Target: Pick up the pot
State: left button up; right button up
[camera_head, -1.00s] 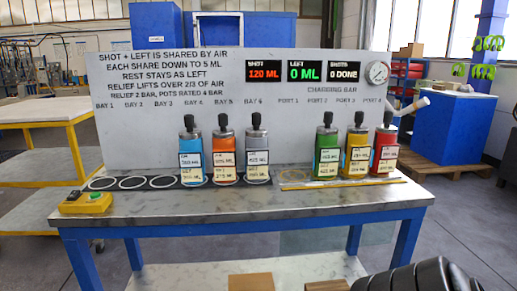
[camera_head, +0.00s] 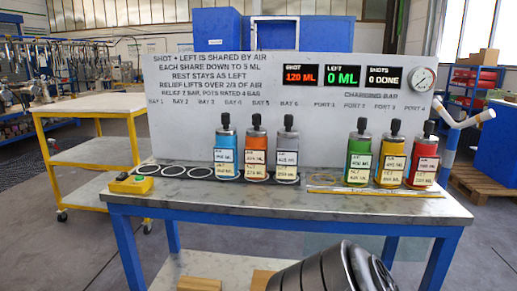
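Several flanged pots with black tops stand upright on the bench. On the left of the group are a blue pot (camera_head: 225,152), an orange pot (camera_head: 256,150) and a grey pot (camera_head: 287,153), below the bay 4 to 6 labels. To the right stand a green pot (camera_head: 358,158), a yellow pot (camera_head: 390,158) and a red pot (camera_head: 422,162), roughly below ports 2 to 4. Each carries pale tags too small to read surely. Neither of my grippers is in view.
The grey bench top (camera_head: 210,193) has empty dark rings at its left and a yellow box (camera_head: 131,185) with a green button. A panel (camera_head: 210,110) stands behind, with displays reading 120 ML, 0 ML and 0 DONE. A white handle (camera_head: 467,121) sticks out right. A yellow-framed cart (camera_head: 95,105) stands left.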

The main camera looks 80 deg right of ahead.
aim_at(392, 160)
jog(key=k, duration=1.6)
jog(key=z, duration=1.75)
